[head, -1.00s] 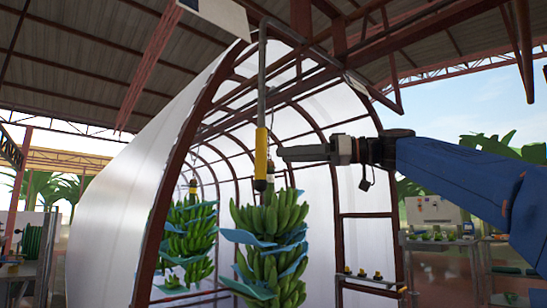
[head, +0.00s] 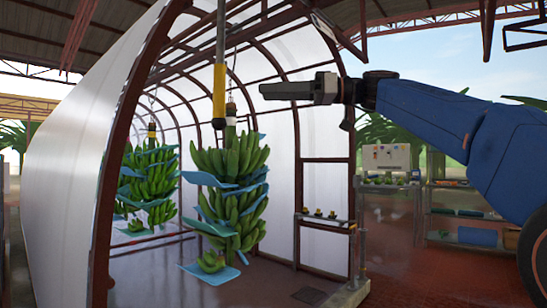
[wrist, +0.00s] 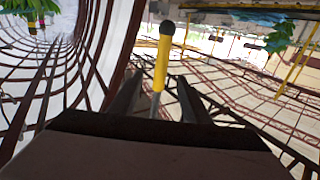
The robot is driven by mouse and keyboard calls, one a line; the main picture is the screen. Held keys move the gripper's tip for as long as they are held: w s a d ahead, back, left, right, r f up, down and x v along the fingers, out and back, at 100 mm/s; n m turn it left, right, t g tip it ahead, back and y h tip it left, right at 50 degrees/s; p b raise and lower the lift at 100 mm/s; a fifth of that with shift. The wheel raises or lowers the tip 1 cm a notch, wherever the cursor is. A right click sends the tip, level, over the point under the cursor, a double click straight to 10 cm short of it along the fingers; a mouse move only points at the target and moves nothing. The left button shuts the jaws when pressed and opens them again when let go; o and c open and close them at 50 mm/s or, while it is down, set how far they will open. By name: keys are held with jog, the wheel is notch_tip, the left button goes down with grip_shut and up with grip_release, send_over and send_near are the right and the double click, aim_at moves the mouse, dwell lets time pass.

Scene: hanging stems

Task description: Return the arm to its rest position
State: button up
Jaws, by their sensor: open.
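My gripper (head: 268,91) is at the end of my blue arm (head: 425,115), raised at the right in the head view. It points left and is open and empty. In the wrist view its two dark fingers (wrist: 160,92) stand apart. A yellow sleeve (head: 219,92) on a hanging grey pole is left of the fingertips in the head view, with a visible gap. In the wrist view the yellow sleeve (wrist: 161,62) shows beyond and between the fingers. A green banana bunch with blue sheets (head: 231,175) hangs below the sleeve.
A second banana bunch (head: 150,180) hangs further back at left inside a white, brown-ribbed tunnel (head: 95,130). A low rail with small yellow-topped items (head: 322,215) stands below my arm.

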jog(key=s+d+f+m+t+h, duration=0.1)
jog(key=s+d+f+m+h, duration=0.4)
jog(key=f, duration=1.7)
jog(key=s+d+f+m+h, duration=0.6)
jog(key=s+d+f, duration=0.8)
jog(key=f, duration=0.8)
jog(key=s+d+f+m+t+h, duration=0.1)
jog(key=s+d+f+m+h, duration=0.4)
jog(key=f, duration=1.7)
jog(key=s+d+h, duration=0.1)
jog(key=s+d, duration=0.3)
jog(key=shift+s+d+m+t+h, duration=0.3)
jog(key=shift+s+d+h, duration=0.05)
jog(key=shift+h, duration=0.05)
